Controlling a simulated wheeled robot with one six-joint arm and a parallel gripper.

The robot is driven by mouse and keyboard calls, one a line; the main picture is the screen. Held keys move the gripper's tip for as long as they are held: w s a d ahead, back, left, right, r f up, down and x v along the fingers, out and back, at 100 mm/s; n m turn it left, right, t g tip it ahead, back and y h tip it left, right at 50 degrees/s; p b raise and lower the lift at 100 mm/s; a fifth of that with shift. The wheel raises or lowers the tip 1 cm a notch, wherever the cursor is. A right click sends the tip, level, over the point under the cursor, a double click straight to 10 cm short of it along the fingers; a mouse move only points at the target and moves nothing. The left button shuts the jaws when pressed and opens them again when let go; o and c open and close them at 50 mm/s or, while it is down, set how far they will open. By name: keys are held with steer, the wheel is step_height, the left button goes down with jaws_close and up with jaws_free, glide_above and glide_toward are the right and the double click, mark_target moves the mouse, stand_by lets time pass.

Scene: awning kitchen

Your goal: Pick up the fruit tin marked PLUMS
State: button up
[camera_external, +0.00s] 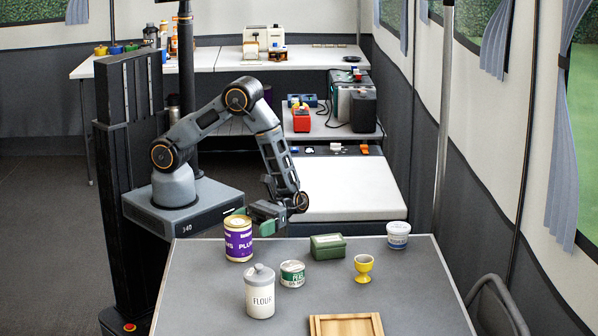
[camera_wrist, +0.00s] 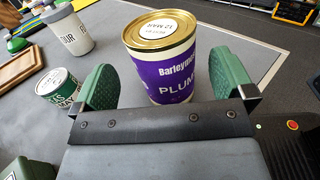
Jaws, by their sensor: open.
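The PLUMS tin (camera_external: 238,240) is a tall cream tin with a purple label and gold lid, upright near the far left edge of the grey table. The tin's lower part is hidden behind the gripper's front plate.
A small green-and-white tin (camera_external: 292,274) and a white FLOUR canister (camera_external: 260,292) stand near the PLUMS tin. A green box (camera_external: 327,246), yellow egg cup (camera_external: 363,268), white tub (camera_external: 398,235) and wooden tray (camera_external: 346,318) are also on the table (camera_external: 420,290).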

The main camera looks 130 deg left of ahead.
mark_target(229, 234)
steer(key=shift+d+f, duration=0.1)
steer(key=shift+d, duration=2.45)
steer(key=shift+c, duration=0.4)
steer(key=c, duration=1)
steer(key=shift+c, duration=0.5)
